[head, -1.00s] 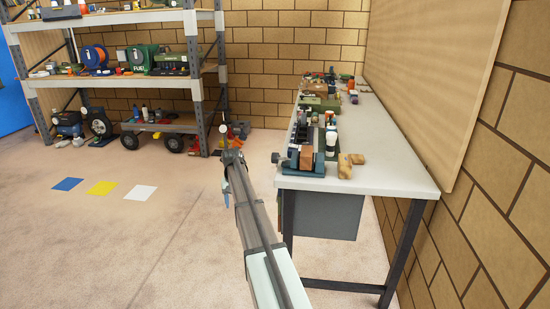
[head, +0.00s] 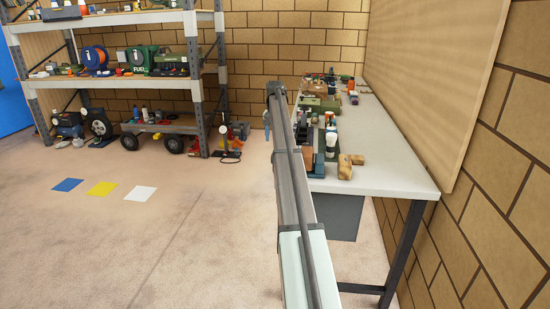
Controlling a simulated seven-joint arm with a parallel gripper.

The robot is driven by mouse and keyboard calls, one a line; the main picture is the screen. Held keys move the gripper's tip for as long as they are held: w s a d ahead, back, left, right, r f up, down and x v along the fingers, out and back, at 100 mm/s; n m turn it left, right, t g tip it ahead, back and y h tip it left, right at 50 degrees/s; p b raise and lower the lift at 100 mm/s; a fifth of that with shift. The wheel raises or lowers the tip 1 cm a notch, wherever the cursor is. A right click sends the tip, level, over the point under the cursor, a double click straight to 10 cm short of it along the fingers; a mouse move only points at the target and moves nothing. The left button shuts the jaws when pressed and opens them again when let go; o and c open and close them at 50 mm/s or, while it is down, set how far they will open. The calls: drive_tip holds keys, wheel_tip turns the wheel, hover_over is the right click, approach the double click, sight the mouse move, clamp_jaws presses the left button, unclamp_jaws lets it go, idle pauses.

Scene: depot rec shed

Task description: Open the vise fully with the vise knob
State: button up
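The vise (head: 319,164) is a dark blue-teal tool at the near left edge of the workbench in the head view. My arm crosses in front of its left part, so only its right part shows, beside a brown block-like part. The vise knob is hidden behind my arm. My arm reaches up the middle of the view to a far end above the bench's left edge. My gripper's fingers do not show, and contact with the knob cannot be seen.
The grey-white workbench (head: 396,172) holds wooden pieces (head: 346,167), a white-capped bottle (head: 331,143) and more tools behind the vise. A brick wall stands at right. Loaded shelving (head: 120,83) stands at back left. The floor at left is open, with coloured squares (head: 103,188).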

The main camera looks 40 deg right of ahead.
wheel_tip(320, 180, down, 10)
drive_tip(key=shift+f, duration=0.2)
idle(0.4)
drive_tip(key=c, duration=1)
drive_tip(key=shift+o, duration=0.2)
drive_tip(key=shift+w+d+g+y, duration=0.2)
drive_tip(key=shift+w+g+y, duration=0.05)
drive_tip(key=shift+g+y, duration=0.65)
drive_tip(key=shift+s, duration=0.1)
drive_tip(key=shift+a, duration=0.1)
